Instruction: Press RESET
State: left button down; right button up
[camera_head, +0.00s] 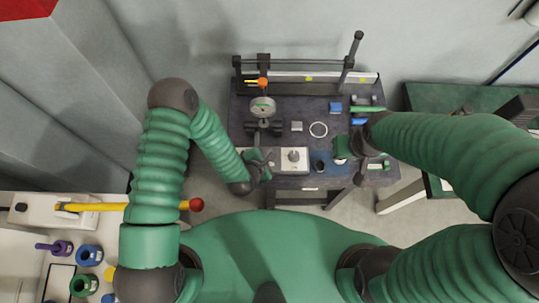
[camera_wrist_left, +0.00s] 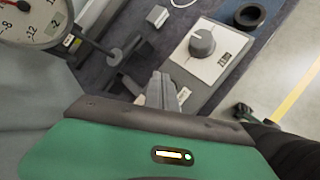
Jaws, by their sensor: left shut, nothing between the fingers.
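A white control panel (camera_head: 306,166) with a round grey knob (camera_head: 294,155) lies at the front of the dark bench. In the left wrist view the panel (camera_wrist_left: 212,72) shows the knob (camera_wrist_left: 201,43) and a dark label that seems to read ZERO. My left gripper (camera_head: 266,161) is over the panel's left part, left of the knob. In the wrist view its fingers (camera_wrist_left: 160,84) are together and empty. I cannot read a RESET mark; the surface under the fingers is hidden. My right gripper (camera_head: 349,149) is at the bench's right side, its jaws unclear.
A dial gauge (camera_head: 263,107) stands behind my left gripper. A yellow lever with a red ball (camera_head: 196,204) is at the left.

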pick_arm(q)
jog(key=shift+f, duration=0.1)
dwell(0.8)
jog(key=shift+f+b, duration=0.3)
jog(key=shift+b, duration=0.05)
jog(key=shift+s+f+b, duration=0.1)
jog(key=shift+f+b, duration=0.25)
dwell(0.5)
jog(key=shift+r+p, duration=0.6)
jog(key=shift+r, duration=0.2)
jog(key=shift+r, duration=0.1)
notch_tip(320, 180, up, 5)
jog(key=p, duration=0.4)
dwell(0.6)
